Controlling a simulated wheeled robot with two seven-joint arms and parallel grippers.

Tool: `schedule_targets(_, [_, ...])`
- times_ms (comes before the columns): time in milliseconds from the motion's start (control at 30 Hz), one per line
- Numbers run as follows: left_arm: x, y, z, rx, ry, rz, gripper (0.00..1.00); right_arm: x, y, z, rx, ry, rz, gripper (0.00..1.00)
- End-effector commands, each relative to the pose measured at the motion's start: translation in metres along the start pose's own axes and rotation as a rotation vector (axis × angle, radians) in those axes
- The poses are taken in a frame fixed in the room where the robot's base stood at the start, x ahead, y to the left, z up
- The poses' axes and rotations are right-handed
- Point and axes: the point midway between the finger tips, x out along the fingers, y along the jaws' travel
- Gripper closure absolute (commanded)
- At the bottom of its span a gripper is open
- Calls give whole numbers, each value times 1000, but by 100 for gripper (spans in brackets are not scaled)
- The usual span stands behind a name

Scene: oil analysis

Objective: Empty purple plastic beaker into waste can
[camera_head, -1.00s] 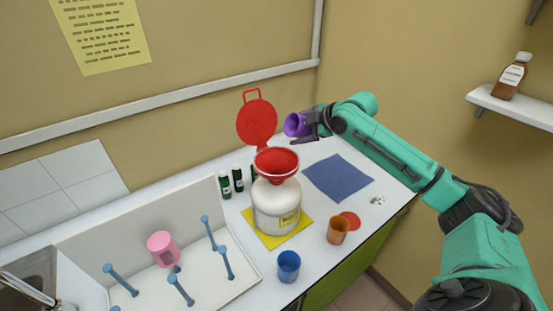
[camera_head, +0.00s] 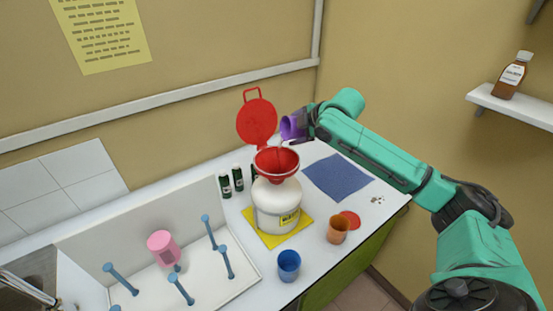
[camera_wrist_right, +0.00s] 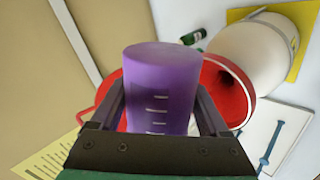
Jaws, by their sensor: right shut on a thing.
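The purple beaker (camera_head: 291,127) is held by my right gripper (camera_head: 303,125), just behind and to the right of the red funnel. In the right wrist view the beaker (camera_wrist_right: 162,88) sits between the two fingers of the gripper (camera_wrist_right: 162,105); its contents are hidden. In the head view the beaker is tilted, with its mouth toward the left. The white waste can (camera_head: 276,208) stands on a yellow mat, with the red funnel (camera_head: 277,162) on top and its round red lid (camera_head: 257,122) swung open. My left gripper is not in view.
An orange beaker (camera_head: 338,231) and a blue beaker (camera_head: 288,266) stand at the counter's front. A pink beaker (camera_head: 161,246) hangs on a peg of the white rack. Dark bottles (camera_head: 224,186) stand left of the can. A blue cloth (camera_head: 338,178) lies flat at right.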

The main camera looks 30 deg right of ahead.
Motion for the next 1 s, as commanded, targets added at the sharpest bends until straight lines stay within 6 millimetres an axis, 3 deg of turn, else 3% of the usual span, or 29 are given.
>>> schedule_targets(1000, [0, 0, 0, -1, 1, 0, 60, 1, -2, -2, -85, -75, 2, 80])
